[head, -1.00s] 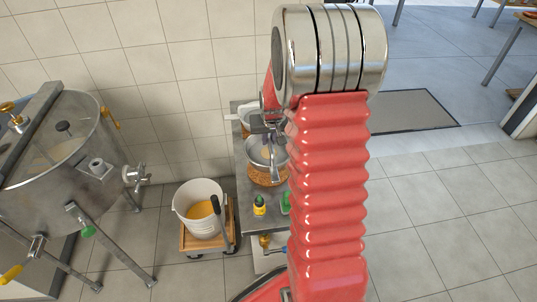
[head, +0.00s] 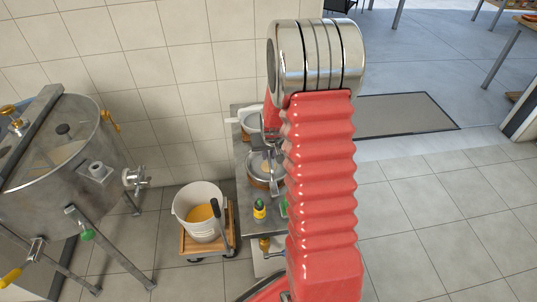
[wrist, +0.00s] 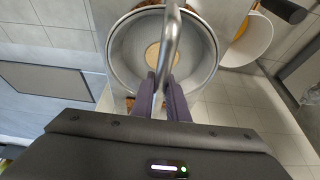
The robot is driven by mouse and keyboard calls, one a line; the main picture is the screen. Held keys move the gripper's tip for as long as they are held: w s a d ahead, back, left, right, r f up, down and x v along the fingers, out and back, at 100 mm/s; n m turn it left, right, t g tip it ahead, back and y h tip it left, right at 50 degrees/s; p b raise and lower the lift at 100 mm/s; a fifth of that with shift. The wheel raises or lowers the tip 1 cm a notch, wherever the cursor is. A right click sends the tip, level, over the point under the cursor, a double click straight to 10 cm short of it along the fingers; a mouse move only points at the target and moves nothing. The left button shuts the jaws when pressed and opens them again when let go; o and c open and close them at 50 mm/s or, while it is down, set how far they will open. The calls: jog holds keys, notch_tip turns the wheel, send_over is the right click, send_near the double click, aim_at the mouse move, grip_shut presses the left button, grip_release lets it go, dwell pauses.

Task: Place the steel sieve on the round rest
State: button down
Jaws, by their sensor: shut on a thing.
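The steel sieve (wrist: 204,58) is a round, shiny bowl with a pale tan disc showing at its middle, and a bar-like steel handle (wrist: 172,40) stands over it. My gripper (wrist: 166,84) is shut on this handle at the near side of the bowl. In the head view the sieve (head: 258,163) is over the narrow bench, partly hidden by my red arm, with my gripper (head: 266,148) above it. A brown round rest (head: 257,184) shows just under the sieve. I cannot tell whether the two touch.
A second pale bowl (head: 247,118) stands at the bench's back. A small yellow-and-dark bottle (head: 259,210) stands in front of the sieve. A white bucket (head: 184,207) of honey on a wooden dolly is left of the bench. A steel tank (head: 70,150) stands farther left. Open floor lies right.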

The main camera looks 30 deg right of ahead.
jog(key=c, duration=1.7)
grip_release()
jog(key=shift+c, duration=0.2)
jog(key=v, duration=1.2)
jog(key=shift+w, duration=0.15)
jog(key=shift+r, duration=0.1)
